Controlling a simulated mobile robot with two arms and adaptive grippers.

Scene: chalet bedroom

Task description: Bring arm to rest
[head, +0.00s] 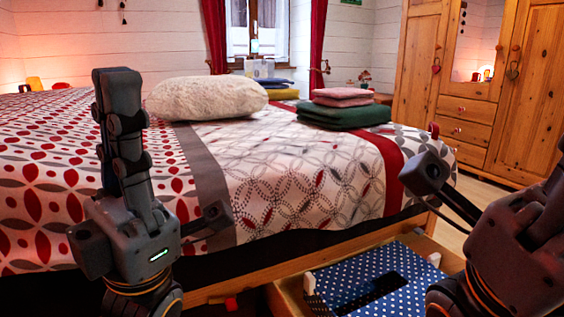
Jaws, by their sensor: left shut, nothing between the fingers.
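My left gripper (118,78) stands upright at the left of the head view, in front of the bed. Its dark fingers are shut together with nothing between them. My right gripper (520,245) shows only in part at the lower right, near the open drawer.
The bed (270,180) with a patterned cover fills the middle. On it lie a cream pillow (205,97) and folded green (343,114) and pink cloths (342,97). Below, an open wooden drawer (290,298) holds a blue dotted item (375,280). A wooden wardrobe (530,90) stands back right.

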